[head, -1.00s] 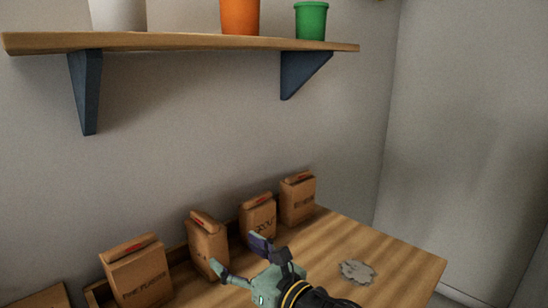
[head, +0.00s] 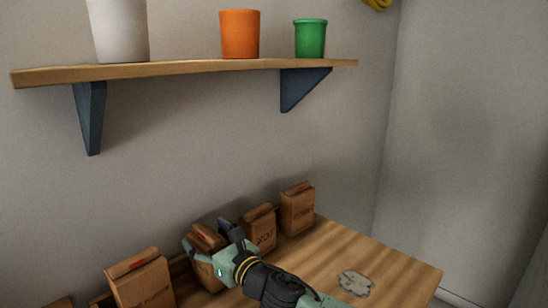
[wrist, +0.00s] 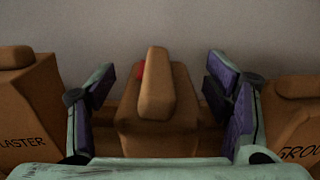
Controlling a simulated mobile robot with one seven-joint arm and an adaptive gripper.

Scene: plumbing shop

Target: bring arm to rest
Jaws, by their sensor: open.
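In the wrist view this bag (wrist: 155,112) stands centred between the two spread fingers, with visible gaps on both sides. I cannot tell how far its body reaches between the fingers. Its top is folded, with a bit of red showing. In the head view my gripper hides part of it.
A plaster bag (head: 140,284) stands to the left; a grout bag (head: 259,229) and another bag (head: 297,208) stand to the right. A grey patch (head: 354,284) lies on the wooden bench (head: 400,270). Above, a shelf (head: 180,68) holds white, orange and green pots.

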